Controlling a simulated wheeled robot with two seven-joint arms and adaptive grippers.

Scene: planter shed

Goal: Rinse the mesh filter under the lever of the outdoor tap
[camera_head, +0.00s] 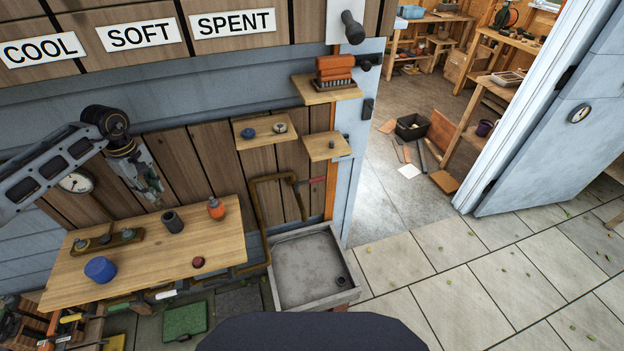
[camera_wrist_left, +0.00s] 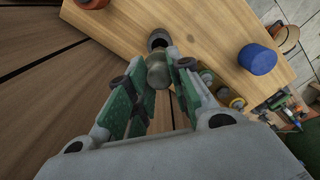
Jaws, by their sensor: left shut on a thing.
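My left gripper (camera_head: 152,194) is above the back of the wooden bench, in front of the plank wall. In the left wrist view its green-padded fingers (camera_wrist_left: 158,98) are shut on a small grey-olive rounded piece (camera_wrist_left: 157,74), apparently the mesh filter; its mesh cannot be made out. The outdoor tap's brown pipe (camera_head: 262,210) runs up the wall to the right of the bench, and its red lever (camera_head: 317,180) sticks out to the right. The grey basin (camera_head: 300,262) is below the tap. The held piece is well to the left of the tap. My right gripper is not in view.
Small shelves (camera_head: 327,147) jut out above the tap. An open door (camera_head: 560,130) is at right.

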